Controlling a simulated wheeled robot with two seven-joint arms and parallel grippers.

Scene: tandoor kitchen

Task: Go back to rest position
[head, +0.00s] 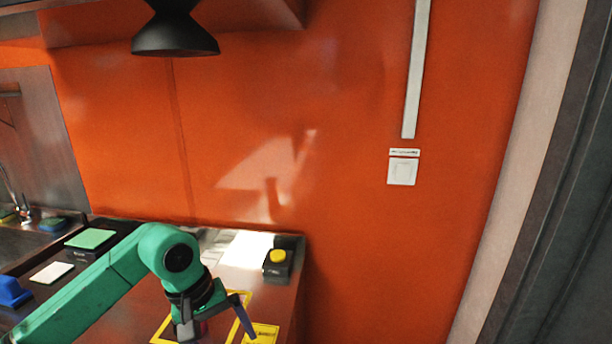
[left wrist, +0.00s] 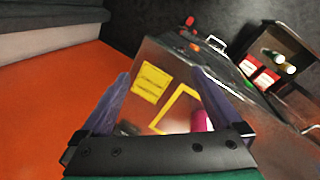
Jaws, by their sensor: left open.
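My left arm, green, comes in from the left in the head view and bends down over the right end of the counter (head: 285,322). My left gripper (head: 214,330) hangs above the counter there. In the left wrist view its two purple fingers stand wide apart, and the gripper (left wrist: 160,76) is open with nothing between the fingertips. My right arm and gripper are in neither view.
A black box with a yellow button (head: 277,256) stands at the counter's back right. Yellow markings (left wrist: 152,82) lie on the counter, with a magenta object (left wrist: 201,121) beside them. An orange wall (head: 340,130) rises behind. A black lamp (head: 174,36) hangs above.

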